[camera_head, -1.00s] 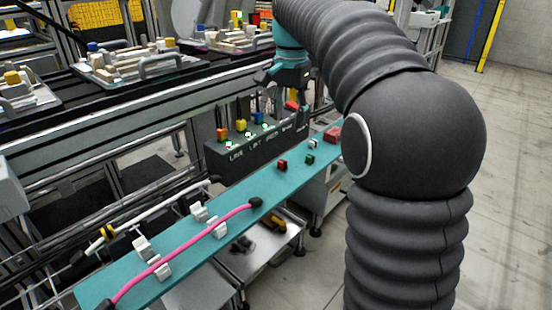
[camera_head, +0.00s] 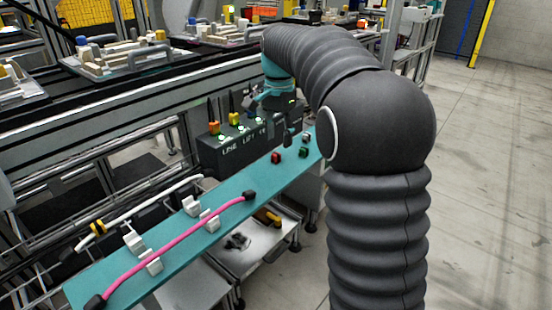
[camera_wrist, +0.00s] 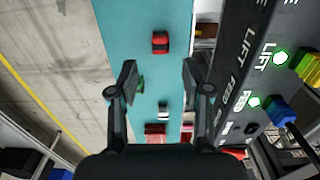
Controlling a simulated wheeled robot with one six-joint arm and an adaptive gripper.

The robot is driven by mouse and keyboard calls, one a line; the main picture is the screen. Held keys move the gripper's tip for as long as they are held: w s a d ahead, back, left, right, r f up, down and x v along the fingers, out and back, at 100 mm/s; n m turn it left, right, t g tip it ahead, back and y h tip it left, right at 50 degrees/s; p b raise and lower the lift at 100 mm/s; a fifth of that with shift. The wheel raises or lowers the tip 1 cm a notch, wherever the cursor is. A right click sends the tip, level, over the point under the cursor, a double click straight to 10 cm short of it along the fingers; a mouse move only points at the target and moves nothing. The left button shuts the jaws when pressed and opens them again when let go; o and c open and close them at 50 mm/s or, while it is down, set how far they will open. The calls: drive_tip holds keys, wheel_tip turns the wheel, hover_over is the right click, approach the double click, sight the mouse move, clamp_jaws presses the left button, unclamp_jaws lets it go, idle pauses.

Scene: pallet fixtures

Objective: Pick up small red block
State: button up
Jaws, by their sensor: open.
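The small red block (camera_head: 276,158) lies on the teal shelf (camera_head: 232,195), near the front of the black labelled box. In the wrist view the red block (camera_wrist: 160,42) is on the teal surface, ahead of the fingertips and about centred between them. My gripper (camera_wrist: 159,78) is open and empty, with one finger on each side. In the head view my gripper (camera_head: 288,130) hangs above the shelf, to the right of and higher than the red block.
A green block (camera_head: 303,152) and a white block (camera_head: 305,138) lie right of the red one. The wrist view shows the green block (camera_wrist: 141,83) partly behind the left finger, and a larger red block (camera_wrist: 155,129). The black box (camera_head: 235,148) with upright pegs stands alongside. A pink cable (camera_head: 180,240) lies left.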

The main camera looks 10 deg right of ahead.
sight(276, 154)
drive_tip(key=f, duration=0.2)
drive_tip(key=a+f, duration=0.1)
drive_tip(key=shift+s+f, duration=0.25)
drive_tip(key=shift+f, duration=0.05)
drive_tip(key=shift+d+f+b, duration=0.1)
drive_tip(key=shift+f+b, duration=0.2)
drive_tip(key=shift+f, duration=0.4)
drive_tip(key=c, duration=0.8)
